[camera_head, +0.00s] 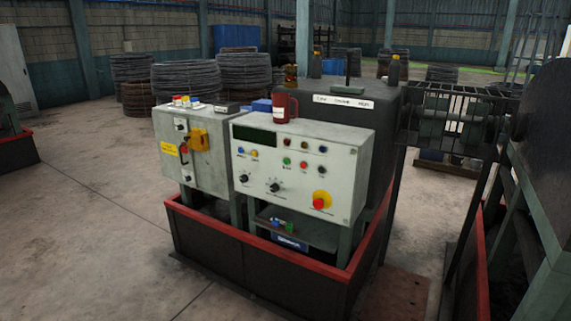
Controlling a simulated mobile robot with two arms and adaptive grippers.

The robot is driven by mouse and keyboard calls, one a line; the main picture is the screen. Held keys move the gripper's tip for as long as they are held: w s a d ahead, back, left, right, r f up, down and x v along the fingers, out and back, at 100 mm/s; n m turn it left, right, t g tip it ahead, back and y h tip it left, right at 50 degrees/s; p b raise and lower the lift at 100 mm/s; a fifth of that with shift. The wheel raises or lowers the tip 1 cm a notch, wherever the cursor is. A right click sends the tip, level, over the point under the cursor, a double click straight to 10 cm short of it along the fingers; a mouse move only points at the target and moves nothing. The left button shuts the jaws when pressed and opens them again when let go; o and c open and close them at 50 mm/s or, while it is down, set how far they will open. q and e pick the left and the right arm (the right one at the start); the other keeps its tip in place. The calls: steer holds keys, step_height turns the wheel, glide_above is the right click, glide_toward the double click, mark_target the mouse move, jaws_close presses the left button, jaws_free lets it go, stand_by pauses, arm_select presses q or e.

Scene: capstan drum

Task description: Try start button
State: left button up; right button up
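The grey control panel (350,178) stands in the middle of the head view, on a machine behind a low red-topped barrier. The labels are too small to read, so I cannot tell which button is marked start. A red mushroom button on a yellow disc (321,200) is at the lower right. Two black rotary knobs (274,186) are at the lower left. Neither of my grippers shows in this view.
A grey cabinet with a yellow-orange switch (198,139) adjoins the panel's left. The red-edged barrier (255,240) surrounds the machine's base. Dark machinery (530,180) stands at right. The floor at left is clear.

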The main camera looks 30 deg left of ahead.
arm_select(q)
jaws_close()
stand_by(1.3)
